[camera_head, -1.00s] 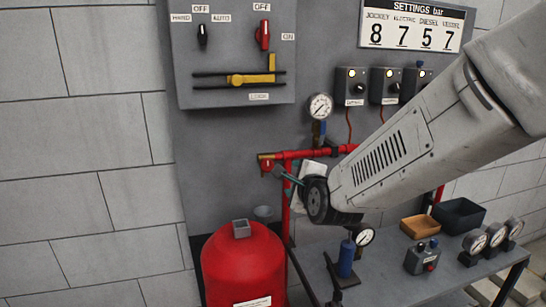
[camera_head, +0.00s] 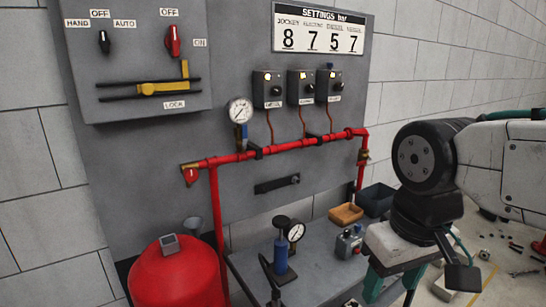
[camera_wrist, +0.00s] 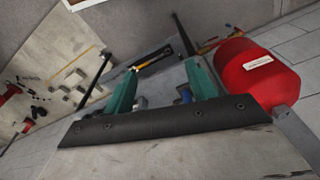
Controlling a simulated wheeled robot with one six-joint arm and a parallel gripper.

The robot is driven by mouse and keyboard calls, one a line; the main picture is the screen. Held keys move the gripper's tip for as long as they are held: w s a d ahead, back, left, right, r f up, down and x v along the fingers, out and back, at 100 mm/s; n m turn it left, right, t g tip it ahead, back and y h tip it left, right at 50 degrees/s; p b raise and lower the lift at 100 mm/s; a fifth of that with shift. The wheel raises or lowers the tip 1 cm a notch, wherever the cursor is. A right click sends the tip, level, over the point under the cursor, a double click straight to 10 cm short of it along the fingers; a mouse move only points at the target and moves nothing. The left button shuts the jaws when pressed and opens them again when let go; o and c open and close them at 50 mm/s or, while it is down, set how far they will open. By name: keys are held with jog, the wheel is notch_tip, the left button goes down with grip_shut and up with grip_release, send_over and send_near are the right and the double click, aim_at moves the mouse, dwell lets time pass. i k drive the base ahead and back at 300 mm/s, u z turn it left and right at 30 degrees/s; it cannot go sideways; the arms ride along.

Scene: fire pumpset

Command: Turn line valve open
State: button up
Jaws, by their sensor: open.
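A red pipe (camera_head: 290,146) runs across the grey panel. At its left end is a red tap with a brass end (camera_head: 190,172). A blue-handled fitting (camera_head: 241,140) sits below the round gauge (camera_head: 240,111), and a brass fitting (camera_head: 363,157) is on the right downpipe. No label shows which is the line valve. My gripper (camera_head: 392,290) is at the lower right, pointing down, clear of the pipe. In the wrist view its green fingers (camera_wrist: 161,66) stand apart with nothing held between them.
A red tank (camera_head: 178,275) stands at the lower left. The bench (camera_head: 330,270) carries a blue pump (camera_head: 281,257), a second gauge (camera_head: 295,232), a small switch box (camera_head: 349,243), an orange tray (camera_head: 346,213) and a dark bin (camera_head: 376,200). Small parts lie on the floor at the right.

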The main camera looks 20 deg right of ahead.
aim_at(362, 163)
jog(key=z, duration=2.25)
jog(key=i, duration=1.55)
jog(key=u, duration=1.05)
